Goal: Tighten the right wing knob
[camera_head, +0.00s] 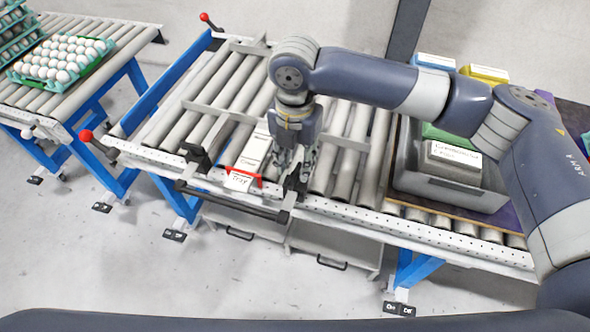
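My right gripper (292,158) points down over the front rail of the roller conveyor (345,205), just above the right black bracket (292,190). Its fingers are small and dark, and whether they are shut on anything cannot be made out. The right wing knob cannot be told apart here; the gripper covers the top of that bracket. A matching black bracket (196,157) stands to the left on the same rail. A dark bar (232,202) runs between the two brackets along the conveyor's front. My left gripper is not in view.
A grey crate (450,192) with boxes stands at right. A red ball-ended lever (86,136) sticks out at left. Egg trays (95,65) stand on another conveyor.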

